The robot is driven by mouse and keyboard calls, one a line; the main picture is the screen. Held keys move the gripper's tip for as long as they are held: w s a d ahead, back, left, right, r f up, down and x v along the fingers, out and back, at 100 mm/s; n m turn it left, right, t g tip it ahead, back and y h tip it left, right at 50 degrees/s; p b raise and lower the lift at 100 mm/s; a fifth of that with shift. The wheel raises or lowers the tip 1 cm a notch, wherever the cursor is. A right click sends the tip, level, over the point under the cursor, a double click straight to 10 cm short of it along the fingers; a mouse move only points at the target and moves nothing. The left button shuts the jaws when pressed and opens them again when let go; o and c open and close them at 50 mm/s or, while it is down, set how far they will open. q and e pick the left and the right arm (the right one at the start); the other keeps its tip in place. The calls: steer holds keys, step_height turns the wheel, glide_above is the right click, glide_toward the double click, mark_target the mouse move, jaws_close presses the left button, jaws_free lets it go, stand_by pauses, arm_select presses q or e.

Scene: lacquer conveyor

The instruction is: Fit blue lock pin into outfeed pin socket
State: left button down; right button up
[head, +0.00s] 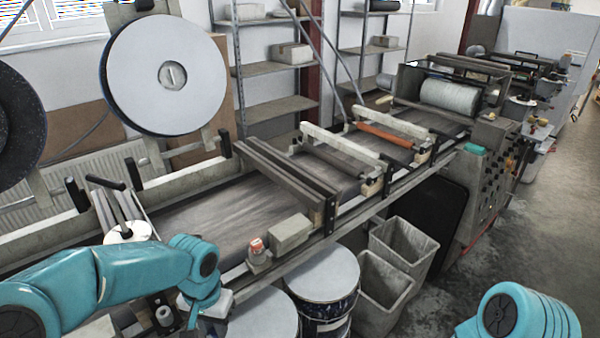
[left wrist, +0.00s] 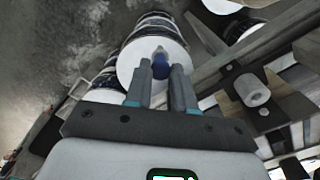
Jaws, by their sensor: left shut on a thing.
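My left gripper (left wrist: 161,72) is shut on the blue lock pin (left wrist: 161,66). The pin sits between the two grey fingertips, with a paler tip pointing away from the palm. In the head view my teal left arm reaches down at the conveyor's near end. Its wrist hides the pin there. A pale round cylinder (left wrist: 250,90) stands on a plate to the right of the fingers in the left wrist view, apart from the pin. I cannot tell whether it is the outfeed pin socket. My right gripper is out of view; only part of the right arm shows.
The conveyor (head: 235,215) runs from the near left to the far right. A grey block (head: 290,233) and a small red-topped button box (head: 258,251) sit on its near rail. Lidded drums (head: 323,272) and grey bins (head: 402,245) stand below it.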

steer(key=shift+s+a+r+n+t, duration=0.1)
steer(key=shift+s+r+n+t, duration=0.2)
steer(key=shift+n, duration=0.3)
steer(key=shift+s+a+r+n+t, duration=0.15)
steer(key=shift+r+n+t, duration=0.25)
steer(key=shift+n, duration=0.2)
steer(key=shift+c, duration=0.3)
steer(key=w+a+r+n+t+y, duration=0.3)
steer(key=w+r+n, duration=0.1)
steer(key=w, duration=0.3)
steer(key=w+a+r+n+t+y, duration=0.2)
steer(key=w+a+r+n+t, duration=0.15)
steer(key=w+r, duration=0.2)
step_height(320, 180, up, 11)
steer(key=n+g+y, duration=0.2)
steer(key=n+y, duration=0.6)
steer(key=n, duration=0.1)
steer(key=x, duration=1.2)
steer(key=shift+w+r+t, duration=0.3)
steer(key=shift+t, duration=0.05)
arm_select(q)
steer(key=s+d+r+m, duration=0.2)
steer(key=d+m, duration=0.4)
steer(key=d, duration=0.6)
steer(key=shift+d+r, duration=0.25)
steer(key=shift+r, duration=0.35)
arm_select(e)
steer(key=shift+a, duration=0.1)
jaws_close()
